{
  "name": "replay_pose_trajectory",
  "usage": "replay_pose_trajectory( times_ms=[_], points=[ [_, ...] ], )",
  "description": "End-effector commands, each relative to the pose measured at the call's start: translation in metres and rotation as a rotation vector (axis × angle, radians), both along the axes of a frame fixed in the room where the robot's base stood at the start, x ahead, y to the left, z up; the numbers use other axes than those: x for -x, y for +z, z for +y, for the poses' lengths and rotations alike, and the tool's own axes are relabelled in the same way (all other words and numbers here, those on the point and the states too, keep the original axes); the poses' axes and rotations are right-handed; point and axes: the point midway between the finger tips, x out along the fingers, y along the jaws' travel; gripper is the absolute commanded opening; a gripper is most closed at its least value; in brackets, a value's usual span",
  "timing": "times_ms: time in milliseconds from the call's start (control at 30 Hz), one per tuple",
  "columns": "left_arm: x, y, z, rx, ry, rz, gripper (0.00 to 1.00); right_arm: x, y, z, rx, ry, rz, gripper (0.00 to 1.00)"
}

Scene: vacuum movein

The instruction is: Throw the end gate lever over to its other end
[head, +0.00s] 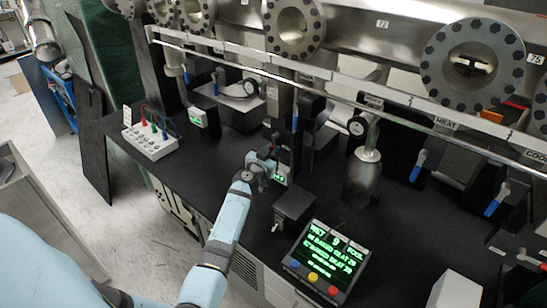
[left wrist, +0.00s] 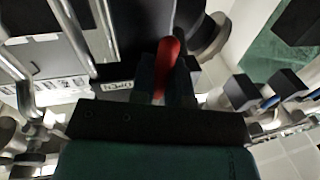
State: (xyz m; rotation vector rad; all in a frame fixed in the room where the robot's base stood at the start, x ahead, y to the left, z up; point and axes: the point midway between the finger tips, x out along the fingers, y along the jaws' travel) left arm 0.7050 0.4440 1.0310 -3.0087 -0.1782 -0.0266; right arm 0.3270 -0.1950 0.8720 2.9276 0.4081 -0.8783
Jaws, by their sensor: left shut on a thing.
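My left gripper (head: 264,163) reaches over the dark bench to the equipment at its middle. In the left wrist view, the two dark fingers (left wrist: 168,88) are shut on a lever with a rounded red handle (left wrist: 167,58), which I take to be the end gate lever. The handle sticks out beyond the fingers. A plate with the label "OPEN" (left wrist: 115,86) is just left of the fingers. In the head view, the gripper hides the lever, and I cannot tell which end of its throw it is at. My right gripper is in neither view.
A panel with green text (head: 325,260) and a dark box (head: 294,203) stand right of my left forearm. A steel canister (head: 362,178) and blue-handled levers (head: 418,165) are farther right. A white box with coloured plugs (head: 150,141) is left. A long rail runs above the bench.

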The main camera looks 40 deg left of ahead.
Motion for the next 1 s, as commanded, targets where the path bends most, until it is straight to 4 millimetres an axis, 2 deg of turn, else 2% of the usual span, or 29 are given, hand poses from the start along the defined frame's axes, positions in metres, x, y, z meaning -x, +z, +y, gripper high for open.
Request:
replay_pose_trajectory(
  times_ms=[33, 200, 500, 733, 1000],
  points=[
    [0.0, -0.006, 0.004, -0.042, 0.0, -0.006, 0.0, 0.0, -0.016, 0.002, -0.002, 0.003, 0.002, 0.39],
    [-0.001, -0.004, 0.012, -0.19, -0.001, -0.019, 0.0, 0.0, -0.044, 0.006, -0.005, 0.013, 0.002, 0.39],
    [-0.003, 0.008, 0.027, -0.473, -0.001, -0.041, 0.0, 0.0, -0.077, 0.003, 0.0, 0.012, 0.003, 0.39],
    [-0.003, 0.019, 0.037, -0.69, 0.0, -0.057, 0.0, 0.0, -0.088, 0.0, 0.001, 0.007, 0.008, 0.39],
    [-0.004, 0.034, 0.046, -0.943, 0.0, -0.078, 0.0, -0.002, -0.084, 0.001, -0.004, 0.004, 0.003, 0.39]
  ],
)
